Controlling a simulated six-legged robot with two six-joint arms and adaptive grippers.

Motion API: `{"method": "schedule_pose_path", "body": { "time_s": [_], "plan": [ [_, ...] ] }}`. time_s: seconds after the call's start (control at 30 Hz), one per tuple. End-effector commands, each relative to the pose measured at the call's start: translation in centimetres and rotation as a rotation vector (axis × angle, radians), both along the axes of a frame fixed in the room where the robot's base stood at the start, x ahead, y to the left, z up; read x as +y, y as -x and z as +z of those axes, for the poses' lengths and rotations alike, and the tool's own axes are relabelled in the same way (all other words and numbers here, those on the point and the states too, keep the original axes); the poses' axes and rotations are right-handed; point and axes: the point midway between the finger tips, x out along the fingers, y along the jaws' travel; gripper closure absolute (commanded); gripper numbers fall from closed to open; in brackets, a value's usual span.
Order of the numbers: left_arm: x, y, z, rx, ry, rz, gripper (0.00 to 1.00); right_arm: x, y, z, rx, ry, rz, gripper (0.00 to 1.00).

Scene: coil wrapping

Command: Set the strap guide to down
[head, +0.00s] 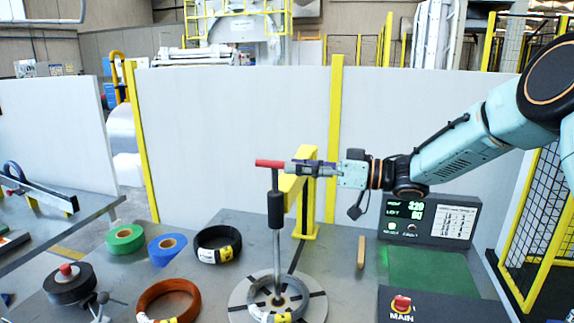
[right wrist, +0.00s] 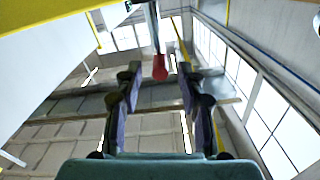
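A red crossbar handle (head: 270,163) tops an upright rod with a black sleeve (head: 275,210), beside a yellow post and arm (head: 306,200). This looks like the strap guide; the rod runs down to a round turntable (head: 242,301) with a grey coil (head: 283,306) on it. My right gripper (head: 291,168) is at the right end of the red handle. In the right wrist view its fingers (right wrist: 160,76) are apart, with the red handle end (right wrist: 160,68) between the tips. Whether they touch is unclear. My left gripper is not in view.
Green tape (head: 125,239), blue tape (head: 167,249), a black coil (head: 217,245) and an orange coil (head: 169,300) lie left of the turntable. A display (head: 429,221) and a MAIN button box (head: 402,305) stand right. White panels rise behind.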

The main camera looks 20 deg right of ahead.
Motion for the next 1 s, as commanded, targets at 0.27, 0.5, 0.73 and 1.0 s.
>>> {"method": "schedule_pose_path", "body": {
  "time_s": [0.27, 0.5, 0.73, 1.0],
  "plan": [
    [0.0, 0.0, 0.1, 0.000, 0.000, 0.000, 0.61, 2.4, -1.7, 0.0, 0.000, 0.002, 0.001, 0.61],
    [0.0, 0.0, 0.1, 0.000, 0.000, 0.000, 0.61, 2.6, -2.1, 0.0, 0.000, 0.001, 0.001, 0.61],
    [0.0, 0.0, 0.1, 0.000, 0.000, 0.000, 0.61, 2.5, -2.1, 0.0, 0.000, 0.001, 0.001, 0.74],
    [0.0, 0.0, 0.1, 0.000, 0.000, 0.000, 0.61, 2.5, -2.1, 0.0, 0.001, 0.001, 0.001, 0.97]
  ]
}}
